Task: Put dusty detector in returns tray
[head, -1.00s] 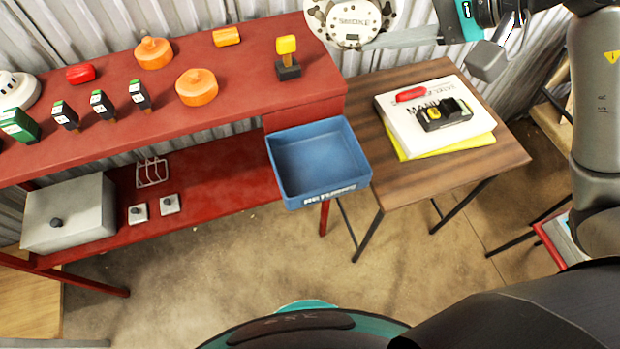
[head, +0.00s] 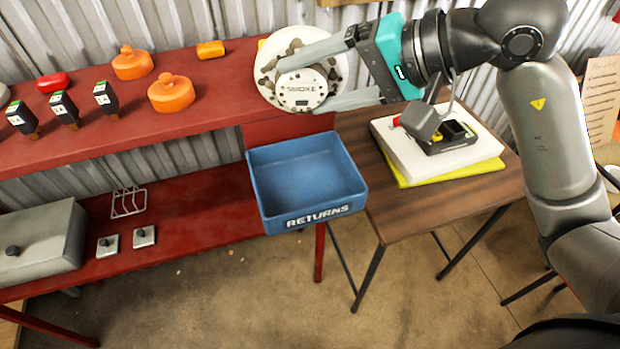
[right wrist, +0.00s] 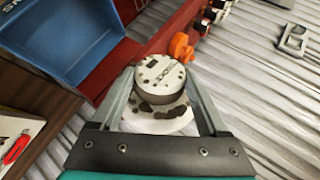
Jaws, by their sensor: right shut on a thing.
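The dusty detector (head: 302,88) is a round white disc marked SMOKE with dark grey patches. My right gripper (head: 299,84) is shut on it, one finger on each side, and holds it above the right end of the red bench, behind the tray in the head view. In the right wrist view the detector (right wrist: 160,82) sits between the fingers. The blue returns tray (head: 318,216), labelled RETURNS, is empty and lies below and in front of the detector. It also shows at the upper left of the right wrist view (right wrist: 82,60). My left gripper is not in view.
The red bench (head: 215,115) carries orange domed items (head: 171,93), a red item (head: 52,82) and small black units (head: 64,108). A wooden table (head: 400,218) at right holds a white manual (head: 480,153) on a yellow folder. A grey box (head: 40,242) stands on the lower shelf.

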